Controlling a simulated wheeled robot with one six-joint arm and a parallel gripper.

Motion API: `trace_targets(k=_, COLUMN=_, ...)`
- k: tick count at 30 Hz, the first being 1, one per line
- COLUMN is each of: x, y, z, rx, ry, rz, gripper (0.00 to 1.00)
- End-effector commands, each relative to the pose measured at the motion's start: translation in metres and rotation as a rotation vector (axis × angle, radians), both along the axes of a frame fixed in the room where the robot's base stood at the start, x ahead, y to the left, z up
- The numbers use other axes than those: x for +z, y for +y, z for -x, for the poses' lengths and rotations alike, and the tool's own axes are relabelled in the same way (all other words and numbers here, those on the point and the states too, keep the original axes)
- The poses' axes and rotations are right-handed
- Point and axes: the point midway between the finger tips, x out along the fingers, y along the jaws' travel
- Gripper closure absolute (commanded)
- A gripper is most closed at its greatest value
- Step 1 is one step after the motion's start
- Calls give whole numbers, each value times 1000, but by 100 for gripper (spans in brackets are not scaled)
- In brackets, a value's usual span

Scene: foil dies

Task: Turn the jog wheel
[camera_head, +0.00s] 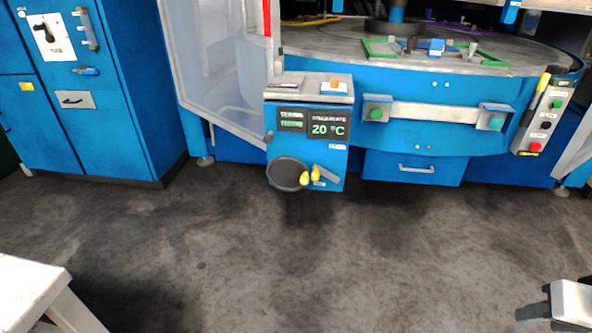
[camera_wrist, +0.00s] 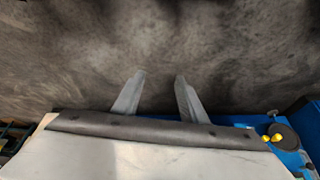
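The jog wheel (camera_head: 287,173) is a dark round disc on the lower front of the blue control panel (camera_head: 275,140), with a yellow knob at its right edge. In the wrist view the dark wheel (camera_wrist: 285,135) shows at the right edge, beside yellow parts. My gripper (camera_head: 532,302) is at the bottom right of the head view, far from the wheel, in front of the machine. In the wrist view its two grey fingers (camera_wrist: 159,84) stand apart with only floor between them. Nothing is held.
A small display (camera_head: 328,125) on the panel reads 20 °C. A grey lever (camera_head: 325,173) with a yellow part sits right of the wheel. A push-button box (camera_head: 545,118) is at the machine's right. Blue cabinets (camera_head: 85,110) stand left. The floor (camera_head: 300,260) in front is clear.

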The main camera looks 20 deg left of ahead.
Motion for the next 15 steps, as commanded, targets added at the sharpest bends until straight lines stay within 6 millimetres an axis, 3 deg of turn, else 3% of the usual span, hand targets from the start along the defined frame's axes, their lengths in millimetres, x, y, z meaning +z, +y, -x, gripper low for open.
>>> trace_targets(k=8, x=-7, y=-2, z=-4, rx=66, ry=44, rz=60, gripper=61)
trace_targets(k=15, x=-25, y=-11, z=-24, rx=318, ry=185, rz=308, gripper=61)
